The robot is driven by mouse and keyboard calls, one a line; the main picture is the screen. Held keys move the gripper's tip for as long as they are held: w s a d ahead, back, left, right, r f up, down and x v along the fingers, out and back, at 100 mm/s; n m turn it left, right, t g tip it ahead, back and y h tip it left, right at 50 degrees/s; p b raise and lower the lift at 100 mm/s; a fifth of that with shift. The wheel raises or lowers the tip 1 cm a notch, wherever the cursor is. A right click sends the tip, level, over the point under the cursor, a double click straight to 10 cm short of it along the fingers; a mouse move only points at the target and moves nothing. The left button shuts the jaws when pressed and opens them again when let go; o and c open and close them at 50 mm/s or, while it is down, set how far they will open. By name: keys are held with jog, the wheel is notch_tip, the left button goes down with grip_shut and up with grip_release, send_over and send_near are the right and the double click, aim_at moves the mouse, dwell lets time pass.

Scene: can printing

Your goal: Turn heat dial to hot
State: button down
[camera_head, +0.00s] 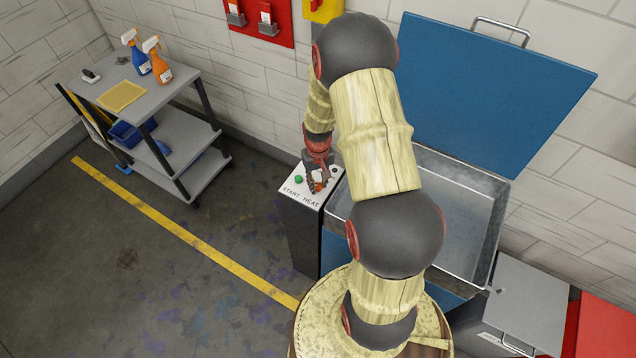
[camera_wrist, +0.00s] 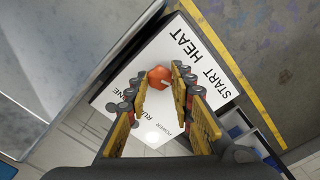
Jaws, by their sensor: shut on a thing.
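The heat dial is an orange-red knob (camera_wrist: 159,77) on the white top of a control box, close to the HEAT lettering in the wrist view. A small pale mark shows on its face; which setting it points to cannot be read. My gripper (camera_wrist: 160,80) has its fingers on both sides of the dial and is shut on it. In the head view my gripper (camera_head: 318,178) reaches down onto the box top and partly hides the dial. The control panel (camera_head: 291,194) carries START and HEAT lettering, with a green button (camera_head: 298,179) left of my gripper.
A metal tank (camera_head: 465,215) with a raised blue lid (camera_head: 490,90) stands right of the control box. A grey cart (camera_head: 150,85) with spray bottles stands at the left wall. A yellow floor line (camera_head: 190,235) crosses clear floor. A grey box (camera_head: 525,300) stands at lower right.

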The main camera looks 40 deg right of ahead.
aim_at(318, 185)
jog(key=m, duration=0.5)
jog(key=shift+m, duration=0.3)
jog(key=m, duration=0.4)
jog(key=shift+m, duration=0.3)
jog(key=c, duration=1.5)
grip_release()
jog(key=shift+c, duration=0.2)
jog(key=shift+r, duration=0.1)
notch_tip(318, 185, up, 12)
